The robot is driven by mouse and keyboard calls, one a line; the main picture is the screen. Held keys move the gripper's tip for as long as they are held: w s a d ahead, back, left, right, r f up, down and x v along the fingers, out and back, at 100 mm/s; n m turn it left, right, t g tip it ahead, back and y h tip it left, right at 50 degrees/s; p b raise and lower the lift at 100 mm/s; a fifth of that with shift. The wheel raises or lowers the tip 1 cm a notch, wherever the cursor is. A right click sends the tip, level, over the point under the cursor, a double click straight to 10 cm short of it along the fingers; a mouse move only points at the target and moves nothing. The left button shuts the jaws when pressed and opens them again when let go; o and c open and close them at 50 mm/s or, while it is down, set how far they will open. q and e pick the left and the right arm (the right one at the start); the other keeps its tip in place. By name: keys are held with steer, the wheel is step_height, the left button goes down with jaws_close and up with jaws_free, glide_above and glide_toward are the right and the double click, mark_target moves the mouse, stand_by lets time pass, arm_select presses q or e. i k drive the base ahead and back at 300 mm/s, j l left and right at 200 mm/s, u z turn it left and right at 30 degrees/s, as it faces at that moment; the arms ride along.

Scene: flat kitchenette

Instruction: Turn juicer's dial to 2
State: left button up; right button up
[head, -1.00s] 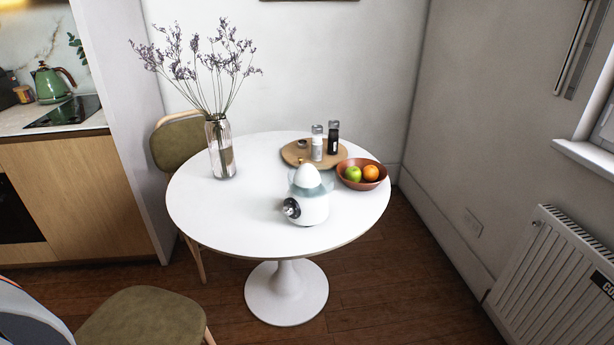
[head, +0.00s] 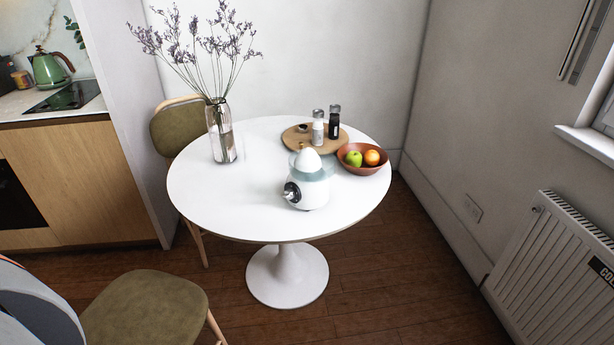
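The white juicer (head: 311,186) stands upright on the round white table (head: 225,208), a little right of its middle. It has a clear bowl and a white cone on top. Its dial (head: 292,192), dark with a silvery knob, is on the front left side of the body and faces the left front. The dial's setting is too small to read. Neither of my grippers is in view.
A glass vase with dried flowers (head: 222,133) stands at the table's left. A wooden tray with shakers (head: 299,145) and a fruit bowl (head: 363,168) are behind and right of the juicer. A chair (head: 145,318) is at the lower left. The table's front left is clear.

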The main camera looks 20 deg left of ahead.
mark_target(289, 194)
steer(key=i, duration=0.35)
steer(key=i+u, duration=0.1)
steer(key=u, duration=0.95)
